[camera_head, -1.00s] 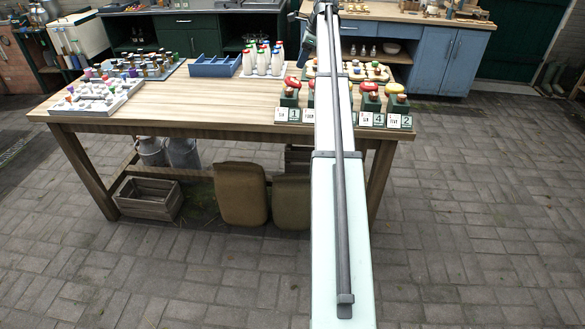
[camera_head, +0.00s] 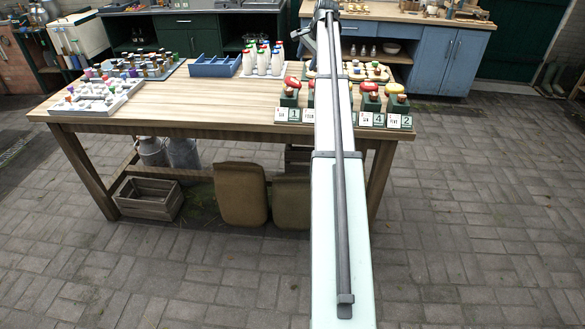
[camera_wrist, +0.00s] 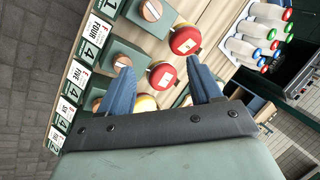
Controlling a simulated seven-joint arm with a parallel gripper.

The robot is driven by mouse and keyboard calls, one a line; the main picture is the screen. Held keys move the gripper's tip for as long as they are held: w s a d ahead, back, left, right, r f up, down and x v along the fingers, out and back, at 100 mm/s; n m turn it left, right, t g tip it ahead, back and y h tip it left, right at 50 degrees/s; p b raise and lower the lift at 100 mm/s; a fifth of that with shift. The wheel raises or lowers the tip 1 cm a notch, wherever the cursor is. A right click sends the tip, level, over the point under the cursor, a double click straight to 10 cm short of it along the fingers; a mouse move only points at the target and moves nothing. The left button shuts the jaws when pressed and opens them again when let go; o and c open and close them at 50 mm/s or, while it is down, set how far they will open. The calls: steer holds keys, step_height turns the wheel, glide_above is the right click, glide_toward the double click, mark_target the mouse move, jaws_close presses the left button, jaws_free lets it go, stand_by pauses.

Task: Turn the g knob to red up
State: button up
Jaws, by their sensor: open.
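A row of dark green blocks with round brown knobs stands along the front right edge of the table in the head view, partly hidden by my arm. In the wrist view, one brown knob (camera_wrist: 152,10) with a pale line is at the top, and another brown knob (camera_wrist: 122,61) is close to my left finger. I cannot read a letter g on any of them. My gripper (camera_wrist: 160,64) is open, its two blue fingers apart. A red round piece (camera_wrist: 162,76) appears between the fingers, with no visible contact. In the head view my fingers cannot be made out.
Another red round piece (camera_wrist: 186,40) lies beyond the fingers. Number cards, such as the FOUR card (camera_wrist: 96,29), line the front edge. White bottles with coloured caps (camera_head: 263,60), a blue tray (camera_head: 215,66) and trays of small pieces stand further left. The table's middle is clear.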

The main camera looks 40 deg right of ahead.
steer(key=s+a+f+n+g, duration=0.1)
steer(key=s+a+f+n, duration=0.2)
steer(key=f, duration=0.8)
steer(key=s+a+f+n+g, duration=0.1)
steer(key=s+a+f+n, duration=0.3)
steer(key=a+f, duration=0.4)
steer(key=s+a+f+n, duration=0.3)
steer(key=s+a+f, duration=0.2)
steer(key=f, duration=1)
steer(key=shift+s+a+f+g, duration=0.35)
steer(key=shift+a+f+g, duration=0.05)
steer(key=shift+a, duration=0.3)
